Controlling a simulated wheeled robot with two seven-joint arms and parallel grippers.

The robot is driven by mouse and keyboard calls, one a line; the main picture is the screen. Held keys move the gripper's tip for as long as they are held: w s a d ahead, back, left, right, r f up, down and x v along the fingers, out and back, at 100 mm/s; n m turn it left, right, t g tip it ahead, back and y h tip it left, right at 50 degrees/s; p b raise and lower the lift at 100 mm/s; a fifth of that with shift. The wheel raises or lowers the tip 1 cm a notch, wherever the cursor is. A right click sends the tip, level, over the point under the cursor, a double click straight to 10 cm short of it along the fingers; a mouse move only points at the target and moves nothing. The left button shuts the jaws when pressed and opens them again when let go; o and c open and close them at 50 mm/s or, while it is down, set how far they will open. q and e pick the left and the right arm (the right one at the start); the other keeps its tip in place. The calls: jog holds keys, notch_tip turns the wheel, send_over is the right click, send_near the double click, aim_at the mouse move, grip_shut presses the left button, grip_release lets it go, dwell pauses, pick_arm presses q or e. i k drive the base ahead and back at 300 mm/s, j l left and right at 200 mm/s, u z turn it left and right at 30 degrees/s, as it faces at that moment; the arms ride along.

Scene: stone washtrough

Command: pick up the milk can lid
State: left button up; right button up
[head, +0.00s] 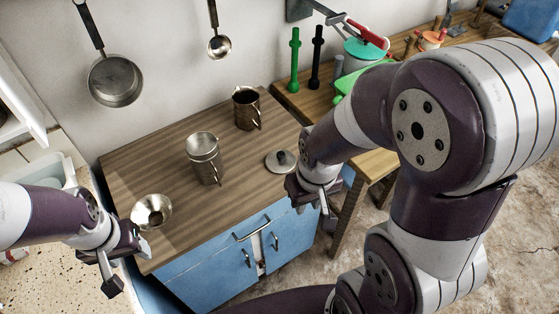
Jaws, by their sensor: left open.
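A round grey metal lid (281,161) with a dark knob lies flat on the wooden top of the blue cabinet, near its right edge. It looks like the milk can lid. A tall metal can (204,158) stands upright to its left. My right gripper (308,200) is just below and right of the lid, by the cabinet's right edge, apart from the lid in the picture. Its fingers are partly hidden, and I cannot tell their opening. My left gripper (125,266) is open and empty at the cabinet's front left corner, far from the lid.
A metal funnel or bowl (151,211) sits at the front left of the wooden top (150,165). A brown metal mug (246,108) stands at the back. A wooden workbench (290,98) with tools is at the right. The top is clear between these items.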

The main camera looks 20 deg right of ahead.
aim_at(280, 162)
jog(key=i+l, duration=0.1)
jog(key=l, duration=0.4)
jog(key=i+l, duration=0.1)
jog(key=l, duration=0.85)
jog(key=l+u, duration=0.1)
jog(key=u, duration=0.3)
jog(key=l+u, duration=0.1)
jog(key=u, duration=0.3)
jog(key=l+u, duration=0.1)
jog(key=u, duration=0.25)
jog(key=l+u, duration=0.1)
jog(key=u, duration=0.3)
jog(key=i+l, duration=0.05)
